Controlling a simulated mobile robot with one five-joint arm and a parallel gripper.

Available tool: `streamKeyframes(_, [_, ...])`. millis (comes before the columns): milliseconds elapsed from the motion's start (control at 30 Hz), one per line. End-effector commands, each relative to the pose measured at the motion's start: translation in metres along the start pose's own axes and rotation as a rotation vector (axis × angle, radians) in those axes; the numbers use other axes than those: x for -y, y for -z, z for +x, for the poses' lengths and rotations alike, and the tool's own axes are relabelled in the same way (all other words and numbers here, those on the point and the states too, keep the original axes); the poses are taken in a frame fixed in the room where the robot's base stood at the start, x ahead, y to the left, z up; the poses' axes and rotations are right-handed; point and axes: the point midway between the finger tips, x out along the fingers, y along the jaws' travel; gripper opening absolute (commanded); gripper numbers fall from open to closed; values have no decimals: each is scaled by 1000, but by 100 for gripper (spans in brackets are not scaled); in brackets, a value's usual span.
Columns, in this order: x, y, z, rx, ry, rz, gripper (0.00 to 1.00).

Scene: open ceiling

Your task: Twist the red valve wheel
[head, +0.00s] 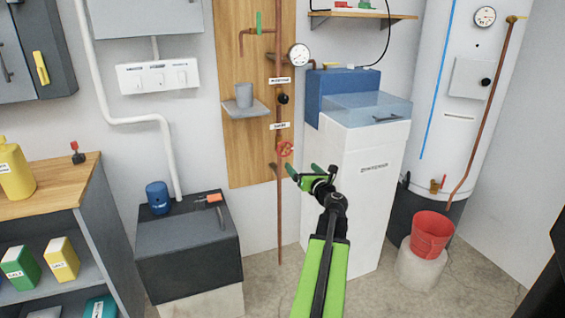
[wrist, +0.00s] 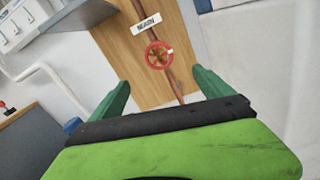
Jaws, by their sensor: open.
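The red valve wheel (head: 285,149) sits on the vertical copper pipe (head: 280,215) in front of a wooden board, below a small white label. In the wrist view the wheel (wrist: 159,54) shows as a red ring beyond the fingertips, roughly midway between them and a little higher in the picture. My gripper (head: 303,171) is open and empty, just below and right of the wheel in the head view. Its two green fingers also show spread apart in the wrist view (wrist: 160,78). A gap shows between the fingers and the wheel.
A white cabinet with a blue top box (head: 343,90) stands right of the pipe. A pressure gauge (head: 299,55) and a grey shelf with a cup (head: 244,95) are above the wheel. A dark chest (head: 187,245) stands at lower left. A red bucket (head: 433,233) is at right.

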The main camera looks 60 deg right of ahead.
Motion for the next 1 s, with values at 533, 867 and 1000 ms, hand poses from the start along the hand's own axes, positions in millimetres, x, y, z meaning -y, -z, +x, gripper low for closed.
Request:
streamKeyframes(533, [-1, -1, 106, -3, -5, -6, 91])
streamKeyframes(867, [-1, -1, 167, -3, -3, -6, 91])
streamKeyframes(1000, [-2, 0, 174, -2, -3, -6, 91])
